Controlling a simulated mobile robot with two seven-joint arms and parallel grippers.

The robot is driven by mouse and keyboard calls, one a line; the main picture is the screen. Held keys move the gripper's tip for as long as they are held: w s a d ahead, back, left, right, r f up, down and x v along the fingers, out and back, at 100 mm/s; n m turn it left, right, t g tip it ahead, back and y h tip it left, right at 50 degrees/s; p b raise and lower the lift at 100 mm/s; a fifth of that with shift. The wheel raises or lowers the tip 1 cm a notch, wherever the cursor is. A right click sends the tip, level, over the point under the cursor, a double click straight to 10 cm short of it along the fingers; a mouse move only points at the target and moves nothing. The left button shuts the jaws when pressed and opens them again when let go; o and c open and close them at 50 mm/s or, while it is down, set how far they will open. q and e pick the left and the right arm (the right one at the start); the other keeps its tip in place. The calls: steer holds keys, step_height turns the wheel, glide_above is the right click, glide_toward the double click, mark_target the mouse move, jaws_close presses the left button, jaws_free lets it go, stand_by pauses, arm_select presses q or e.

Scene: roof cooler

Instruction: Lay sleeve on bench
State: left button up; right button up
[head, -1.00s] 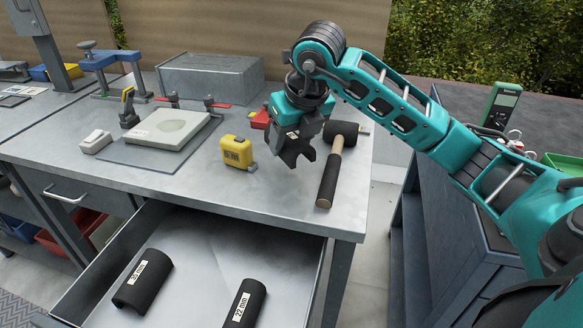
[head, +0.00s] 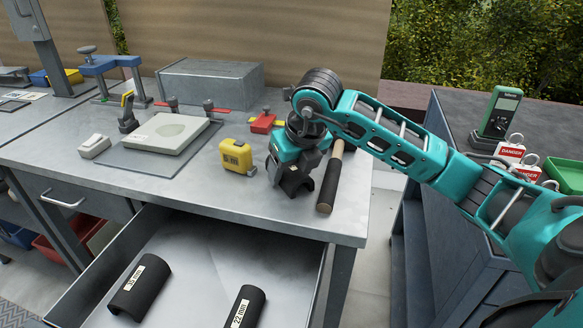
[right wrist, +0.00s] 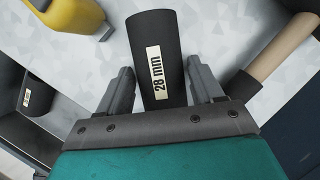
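A black half-round sleeve labelled 28 mm (right wrist: 158,50) sits between the two fingers of my right gripper (right wrist: 160,85), which look pressed to its sides. In the head view the right gripper (head: 292,172) points down over the front right of the bench (head: 190,185). The dark sleeve (head: 296,184) is at or just above the bench top; I cannot tell whether it touches. My left gripper is not in view.
A mallet (head: 328,188) lies just right of the gripper. A yellow tape measure (head: 237,157) and a red clamp (head: 263,123) stand to its left. The open drawer (head: 200,245) below holds two labelled sleeves (head: 140,287) (head: 243,307). Bench space in front of the tape is clear.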

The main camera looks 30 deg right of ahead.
steer(key=shift+o, duration=1.1)
steer(key=shift+r, duration=0.15)
steer(key=shift+s+r, duration=0.1)
steer(key=shift+r, duration=0.25)
steer(key=p+v, duration=0.2)
steer(key=v, duration=0.9)
